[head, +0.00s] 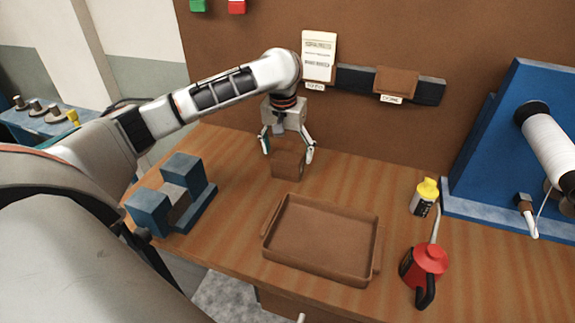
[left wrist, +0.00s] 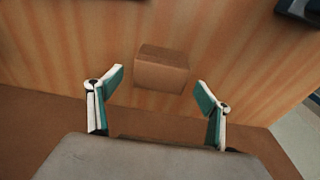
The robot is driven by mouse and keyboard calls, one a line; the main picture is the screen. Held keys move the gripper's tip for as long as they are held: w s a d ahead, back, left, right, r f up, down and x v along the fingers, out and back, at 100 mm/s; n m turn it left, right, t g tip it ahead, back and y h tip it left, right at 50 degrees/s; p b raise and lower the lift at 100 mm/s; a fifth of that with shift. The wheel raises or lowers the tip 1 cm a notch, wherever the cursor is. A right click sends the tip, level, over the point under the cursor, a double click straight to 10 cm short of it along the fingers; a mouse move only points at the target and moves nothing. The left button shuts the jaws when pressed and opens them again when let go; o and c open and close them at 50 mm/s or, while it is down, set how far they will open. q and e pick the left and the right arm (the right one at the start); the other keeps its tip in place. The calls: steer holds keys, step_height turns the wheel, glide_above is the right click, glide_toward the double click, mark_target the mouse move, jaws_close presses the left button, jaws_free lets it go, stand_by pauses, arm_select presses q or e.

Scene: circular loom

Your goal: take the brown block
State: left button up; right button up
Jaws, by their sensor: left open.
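The brown block (head: 288,164) sits on the wooden table near the back board in the head view. My left gripper (head: 288,158) is open above and around it, with one finger to each side in the picture. In the left wrist view the brown block (left wrist: 162,69) lies ahead of the open fingertips of my left gripper (left wrist: 160,84), between their lines and apart from both. My right gripper is in neither view.
An empty brown tray (head: 320,238) lies in front of the block. A blue fixture (head: 152,210) stands at left. A yellow-capped bottle (head: 425,197), a red oil can (head: 426,262) and a blue machine with a white spool (head: 550,145) are at right. The brown back board (head: 400,125) rises behind.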

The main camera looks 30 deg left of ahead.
mark_target(287, 156)
arm_select(q)
steer(key=shift+w+f, duration=0.1)
steer(key=shift+f, duration=1.9)
steer(key=shift+a+r, duration=0.1)
steer(key=c, duration=1.5)
steer(key=shift+c, duration=0.2)
step_height(287, 156, up, 20)
steer(key=o, duration=0.9)
steer(key=c, duration=1.3)
steer(key=shift+c, duration=0.5)
